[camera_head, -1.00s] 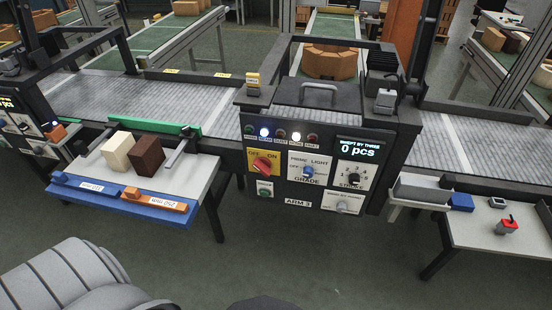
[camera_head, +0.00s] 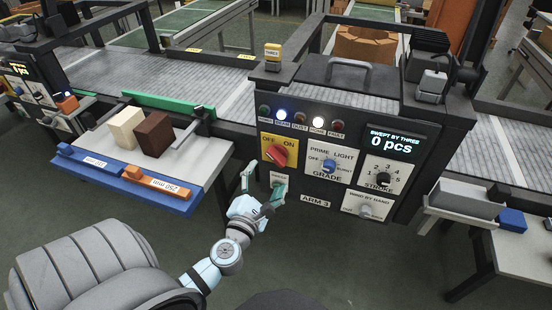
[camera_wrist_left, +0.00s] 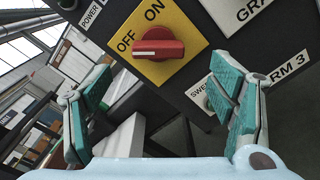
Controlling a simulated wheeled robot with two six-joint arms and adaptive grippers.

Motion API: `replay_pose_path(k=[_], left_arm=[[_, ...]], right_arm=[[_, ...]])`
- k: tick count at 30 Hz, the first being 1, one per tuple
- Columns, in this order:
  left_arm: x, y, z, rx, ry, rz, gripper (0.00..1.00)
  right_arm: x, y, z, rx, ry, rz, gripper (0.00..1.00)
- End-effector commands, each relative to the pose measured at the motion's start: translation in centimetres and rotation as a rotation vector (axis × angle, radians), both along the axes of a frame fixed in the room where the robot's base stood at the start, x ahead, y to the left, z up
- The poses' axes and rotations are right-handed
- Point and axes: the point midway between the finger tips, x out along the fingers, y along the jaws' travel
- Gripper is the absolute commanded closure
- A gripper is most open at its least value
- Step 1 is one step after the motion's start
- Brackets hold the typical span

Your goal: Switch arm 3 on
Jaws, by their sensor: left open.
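The yellow switch plate (camera_head: 291,153) marked OFF and ON is on the black ARM 3 panel (camera_head: 312,203). Its red knob (camera_head: 277,155) also shows in the left wrist view (camera_wrist_left: 160,49), with its white mark towards OFF. My left gripper (camera_head: 264,181) is open and empty, just below the knob in the head view. In the left wrist view its fingers (camera_wrist_left: 163,80) stand wide apart, with the knob above and between them. A finger partly hides the small button plate below the switch. My right gripper is not in view.
The beam lamp (camera_head: 281,114) is lit blue and the home lamp (camera_head: 318,122) white; the power lamp (camera_head: 264,111) looks dark. The display (camera_head: 394,142) reads 0 pcs. Left of my gripper is a table (camera_head: 195,163) with a cream block (camera_head: 126,128) and a brown block (camera_head: 155,136).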

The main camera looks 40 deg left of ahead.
Motion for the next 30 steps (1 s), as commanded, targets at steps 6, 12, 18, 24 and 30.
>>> replay_pose_path(k=[6,12,18,24,30], left_arm=[[5.4,1.9,0.0,0.002,-0.001,0.000,0.23],[7.4,2.6,-0.1,0.002,0.001,-0.001,0.23],[7.5,2.6,-0.1,0.002,0.002,-0.001,0.23],[7.5,2.6,-0.1,0.002,0.002,-0.001,0.46],[7.5,2.6,-0.1,0.003,0.002,-0.001,0.71]], right_arm=[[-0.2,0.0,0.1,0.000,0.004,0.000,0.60],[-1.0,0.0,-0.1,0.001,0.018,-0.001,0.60],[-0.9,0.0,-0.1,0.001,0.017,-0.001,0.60],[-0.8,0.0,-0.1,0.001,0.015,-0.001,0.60],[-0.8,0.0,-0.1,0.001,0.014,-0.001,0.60]])
